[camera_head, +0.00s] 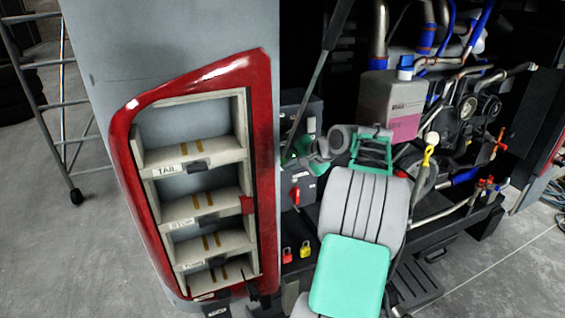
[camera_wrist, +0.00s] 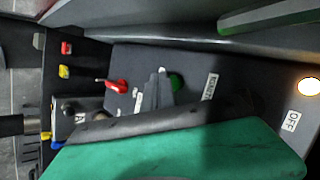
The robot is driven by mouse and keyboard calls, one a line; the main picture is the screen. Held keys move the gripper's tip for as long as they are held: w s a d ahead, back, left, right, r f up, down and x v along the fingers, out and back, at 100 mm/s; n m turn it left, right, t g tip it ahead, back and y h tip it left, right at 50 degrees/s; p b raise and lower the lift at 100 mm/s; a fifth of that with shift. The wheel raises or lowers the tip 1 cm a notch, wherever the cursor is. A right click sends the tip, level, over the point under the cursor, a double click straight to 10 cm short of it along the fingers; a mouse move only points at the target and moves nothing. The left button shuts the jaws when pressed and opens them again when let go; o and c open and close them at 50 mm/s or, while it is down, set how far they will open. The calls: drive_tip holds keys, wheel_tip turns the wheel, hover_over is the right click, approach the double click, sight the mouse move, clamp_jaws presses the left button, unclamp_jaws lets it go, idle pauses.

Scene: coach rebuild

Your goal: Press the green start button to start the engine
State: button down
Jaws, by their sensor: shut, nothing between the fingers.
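The green start button (camera_wrist: 177,81) shows in the wrist view on a dark panel (camera_wrist: 238,88). It is partly hidden behind the grey fingers of my gripper (camera_wrist: 160,76). The fingers are shut with nothing between them, and their tips lie just left of the button's visible part. I cannot tell whether they touch it. In the head view my arm covers much of the panel area, and neither the button nor my fingertips can be made out.
A red switch handle (camera_wrist: 117,86) sits left of my fingers. Red (camera_wrist: 66,48) and yellow (camera_wrist: 64,72) padlocks are farther left. A lit round lamp (camera_wrist: 309,85) and an OFF label (camera_wrist: 292,120) are at right. A red-framed shelf unit (camera_head: 262,170) stands left of my arm; hoses and engine parts (camera_head: 465,110) lie right.

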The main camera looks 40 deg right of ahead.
drive_tip(key=s, duration=0.2)
drive_tip(key=s+a+b, duration=0.1)
drive_tip(key=s, duration=0.1)
drive_tip(key=shift+s+a, duration=0.2)
drive_tip(key=shift+s, duration=0.2)
idle(0.4)
